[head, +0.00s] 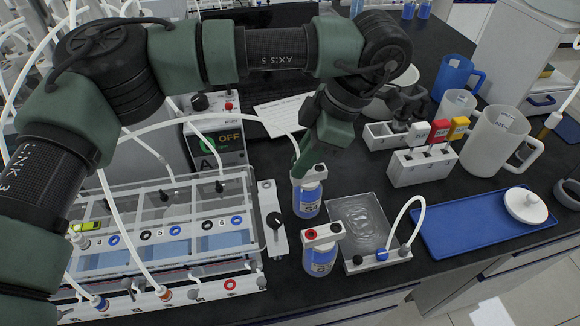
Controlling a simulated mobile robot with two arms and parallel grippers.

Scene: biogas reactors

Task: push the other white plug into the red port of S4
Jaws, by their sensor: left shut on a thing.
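My left gripper (301,168) points down over the cap (316,175) of the farther blue bottle (307,200), whose label seems to read S4. It is shut on the white plug, which the fingers hide. A thin white tube (240,118) arcs from the left to the fingers. The fingertips are at the cap's left side and cover the port there, so I cannot tell whether the plug is in it. A dark port shows at the cap's right. My right gripper is not in view.
A nearer blue bottle (320,262) has a red port (311,234) on its cap. A clear plate with a bent white tube (402,215) lies right of it. A tank rack (160,235) with tubes stands left. A blue tray (470,232) and jugs (494,145) stand right.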

